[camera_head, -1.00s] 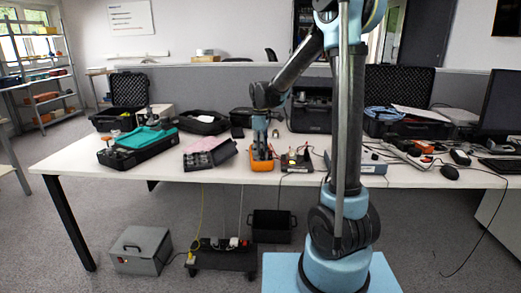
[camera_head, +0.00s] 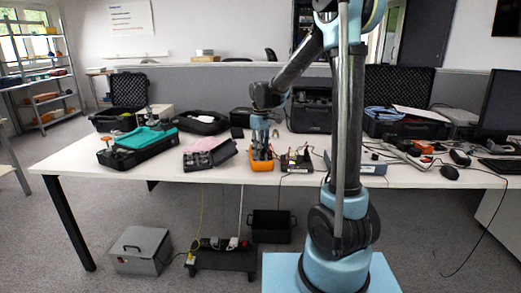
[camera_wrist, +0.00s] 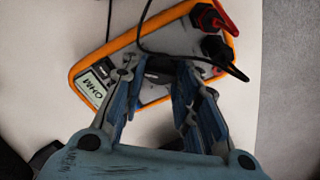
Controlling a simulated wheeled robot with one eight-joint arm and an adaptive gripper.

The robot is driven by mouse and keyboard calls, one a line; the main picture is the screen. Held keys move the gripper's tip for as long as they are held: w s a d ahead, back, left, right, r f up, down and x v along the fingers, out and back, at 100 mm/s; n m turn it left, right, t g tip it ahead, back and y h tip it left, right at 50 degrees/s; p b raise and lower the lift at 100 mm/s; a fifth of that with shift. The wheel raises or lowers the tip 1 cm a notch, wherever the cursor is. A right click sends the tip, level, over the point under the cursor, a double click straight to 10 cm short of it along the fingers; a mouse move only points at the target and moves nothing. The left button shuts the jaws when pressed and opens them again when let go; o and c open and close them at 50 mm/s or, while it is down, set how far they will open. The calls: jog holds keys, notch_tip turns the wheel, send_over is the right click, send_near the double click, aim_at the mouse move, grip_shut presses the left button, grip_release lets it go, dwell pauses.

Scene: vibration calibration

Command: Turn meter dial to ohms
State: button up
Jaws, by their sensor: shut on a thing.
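The meter (camera_head: 262,165), an orange-edged box with a grey face, lies on the table; it also shows in the wrist view (camera_wrist: 86,62). Its small display (camera_wrist: 91,87) carries tilted letters that seem to read OHM. My gripper (camera_head: 262,146) points down over the meter. In the wrist view my gripper's fingers (camera_wrist: 160,76) stand on either side of the dial (camera_wrist: 154,92) and are shut on it. The fingers hide much of the dial, so I cannot see its pointer. Red and black plugs (camera_wrist: 212,20) sit at the meter's far end.
A small device with leads (camera_head: 297,160) stands close to the right of the meter. A black cable (camera_wrist: 150,42) crosses the meter.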

jog(key=o, duration=1.1)
jog(key=shift+c, duration=0.2)
jog(key=shift+r, duration=0.1)
notch_tip(320, 180, up, 12)
